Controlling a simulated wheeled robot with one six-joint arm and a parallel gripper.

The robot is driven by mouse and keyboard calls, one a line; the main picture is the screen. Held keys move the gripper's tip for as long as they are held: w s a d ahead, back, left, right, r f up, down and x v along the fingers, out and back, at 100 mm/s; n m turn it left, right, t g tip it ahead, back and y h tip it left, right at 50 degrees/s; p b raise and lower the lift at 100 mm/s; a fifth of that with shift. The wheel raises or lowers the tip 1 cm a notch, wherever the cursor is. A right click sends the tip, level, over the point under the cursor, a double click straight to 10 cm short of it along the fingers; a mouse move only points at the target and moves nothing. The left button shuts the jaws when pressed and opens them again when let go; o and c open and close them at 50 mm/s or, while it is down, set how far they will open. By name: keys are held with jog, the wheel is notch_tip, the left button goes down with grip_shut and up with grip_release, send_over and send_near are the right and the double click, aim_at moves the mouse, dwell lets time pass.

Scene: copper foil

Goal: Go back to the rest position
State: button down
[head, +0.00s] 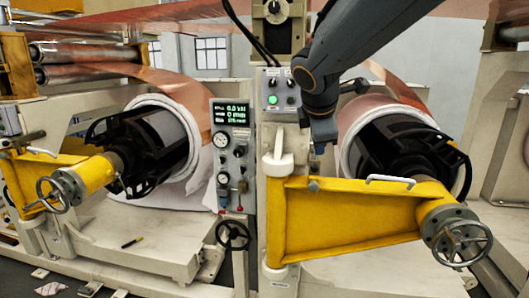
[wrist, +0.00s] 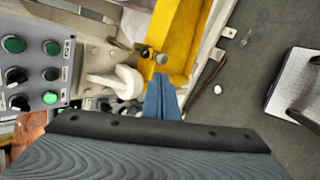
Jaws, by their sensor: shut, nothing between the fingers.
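My gripper (head: 321,145) hangs at the end of my dark arm in the head view, just right of the grey button panel. It is shut and empty. In the wrist view, my gripper's blue fingers (wrist: 163,82) are together, beside the yellow arm of the machine and right of a white handle. Nothing is held between them.
The button panel (head: 281,92) has a lit green button. The right yellow swing arm (head: 350,217) with its handwheel (head: 462,243) lies below my gripper. Copper foil rolls stand left and right. A display panel (head: 231,112) is at centre. Dark floor (wrist: 240,95) shows in the wrist view.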

jog(key=s+d+f+m+g+y, duration=0.1)
jog(key=s+d+f+m+g, duration=0.2)
jog(key=s+f+m, duration=0.6)
jog(key=s+d+f+m+g+y, duration=0.1)
jog(key=s+d+f+m+g, duration=0.1)
jog(key=s+f+m, duration=0.7)
notch_tip(320, 180, down, 8)
jog(key=s+g, duration=0.1)
jog(key=s, duration=0.2)
jog(key=shift+d+r+b, duration=0.2)
jog(key=shift+d+b, duration=0.1)
jog(key=shift+d, duration=0.1)
jog(key=shift+w, duration=0.1)
